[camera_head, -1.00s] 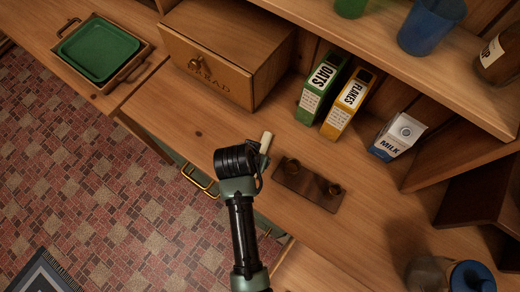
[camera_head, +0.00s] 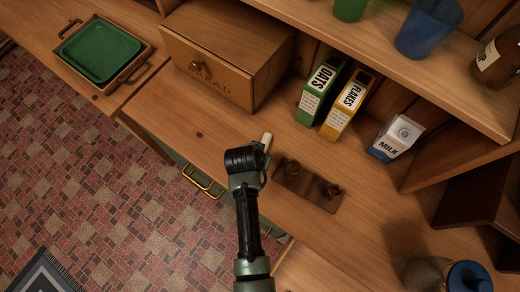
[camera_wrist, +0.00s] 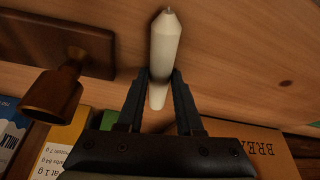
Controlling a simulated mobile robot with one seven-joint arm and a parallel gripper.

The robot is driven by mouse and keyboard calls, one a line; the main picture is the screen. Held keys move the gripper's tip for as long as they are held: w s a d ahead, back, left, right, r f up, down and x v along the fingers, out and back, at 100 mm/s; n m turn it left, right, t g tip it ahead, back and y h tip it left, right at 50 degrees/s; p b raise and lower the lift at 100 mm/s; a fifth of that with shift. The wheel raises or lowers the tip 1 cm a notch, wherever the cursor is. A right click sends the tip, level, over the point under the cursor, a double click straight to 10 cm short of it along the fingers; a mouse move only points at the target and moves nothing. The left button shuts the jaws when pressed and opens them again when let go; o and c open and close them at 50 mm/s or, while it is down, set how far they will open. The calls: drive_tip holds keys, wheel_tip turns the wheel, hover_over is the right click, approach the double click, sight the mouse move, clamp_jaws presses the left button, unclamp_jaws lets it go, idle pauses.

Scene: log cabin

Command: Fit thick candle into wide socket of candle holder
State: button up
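A cream candle (camera_wrist: 166,38) with a pointed wick end is held between the two black fingers of my gripper (camera_wrist: 161,88) in the wrist view. In the head view the candle (camera_head: 267,140) shows only as a short pale piece beyond my wrist, above the counter. The dark brown candle holder (camera_head: 309,187) lies on the counter just right of my gripper and carries two round sockets, one near each end. In the wrist view the holder (camera_wrist: 88,48) is at the left with one socket (camera_wrist: 54,95) showing. The candle is apart from both sockets.
The bread box (camera_head: 228,60) stands behind left. The green oats box (camera_head: 322,88), yellow flakes box (camera_head: 346,104) and milk carton (camera_head: 396,138) stand behind the holder. A shelf overhangs the back. A blue-lidded jar (camera_head: 468,277) is at front right.

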clamp_jaws()
drive_tip(key=shift+r, duration=0.15)
drive_tip(key=s+r+n+y+b, duration=0.1)
drive_tip(key=s+r+n, duration=0.3)
drive_tip(key=r, duration=0.6)
drive_tip(key=shift+r+y, duration=0.15)
drive_tip(key=shift+y, duration=0.15)
